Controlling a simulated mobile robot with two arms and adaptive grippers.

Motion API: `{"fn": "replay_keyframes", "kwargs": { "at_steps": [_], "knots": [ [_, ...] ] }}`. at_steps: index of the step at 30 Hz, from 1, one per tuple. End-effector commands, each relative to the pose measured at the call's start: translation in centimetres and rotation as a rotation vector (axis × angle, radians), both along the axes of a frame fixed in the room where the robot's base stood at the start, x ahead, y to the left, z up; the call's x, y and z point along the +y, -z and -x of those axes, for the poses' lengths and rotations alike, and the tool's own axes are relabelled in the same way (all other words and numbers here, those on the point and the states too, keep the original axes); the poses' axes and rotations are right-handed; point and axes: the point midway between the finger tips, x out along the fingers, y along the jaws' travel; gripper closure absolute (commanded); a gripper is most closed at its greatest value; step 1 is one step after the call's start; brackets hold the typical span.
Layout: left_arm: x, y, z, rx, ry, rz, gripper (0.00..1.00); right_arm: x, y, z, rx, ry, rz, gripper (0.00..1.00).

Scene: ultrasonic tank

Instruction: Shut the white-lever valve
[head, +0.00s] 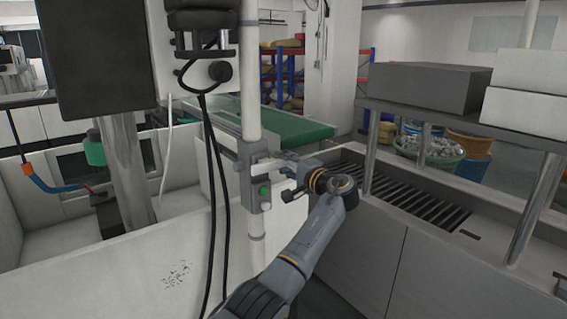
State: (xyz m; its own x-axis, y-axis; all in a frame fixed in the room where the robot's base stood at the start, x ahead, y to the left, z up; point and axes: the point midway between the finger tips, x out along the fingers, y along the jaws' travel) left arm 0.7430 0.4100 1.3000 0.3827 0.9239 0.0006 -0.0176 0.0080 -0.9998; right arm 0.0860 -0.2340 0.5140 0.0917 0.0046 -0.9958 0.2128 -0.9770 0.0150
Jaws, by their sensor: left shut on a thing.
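My left gripper (279,174) reaches in from the bottom middle, at the right side of a white vertical pipe (250,75). My right gripper is not in view.
Black cables (213,150) hang left of the pipe, in front of a white tank wall (120,270). A slatted metal bench (400,190) and a steel post (530,205) stand to the right. A green conveyor (290,125) and baskets (430,150) are behind.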

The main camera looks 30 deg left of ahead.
Motion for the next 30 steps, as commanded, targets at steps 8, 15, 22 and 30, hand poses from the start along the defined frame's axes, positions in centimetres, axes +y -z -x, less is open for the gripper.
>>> {"fn": "replay_keyframes", "kwargs": {
  "at_steps": [8,15,22,30],
  "knots": [
    [0.0,0.1,0.0,0.003,0.0,0.0,0.51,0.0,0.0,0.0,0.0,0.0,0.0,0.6],
    [-0.1,0.1,0.0,0.001,0.0,0.001,0.51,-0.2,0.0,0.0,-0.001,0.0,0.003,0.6],
    [-2.8,0.1,1.0,0.0,0.004,0.0,0.51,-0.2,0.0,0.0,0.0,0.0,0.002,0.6],
    [-8.2,0.2,3.2,0.002,0.004,0.0,0.51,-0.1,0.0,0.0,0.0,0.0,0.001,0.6]
  ]
}}
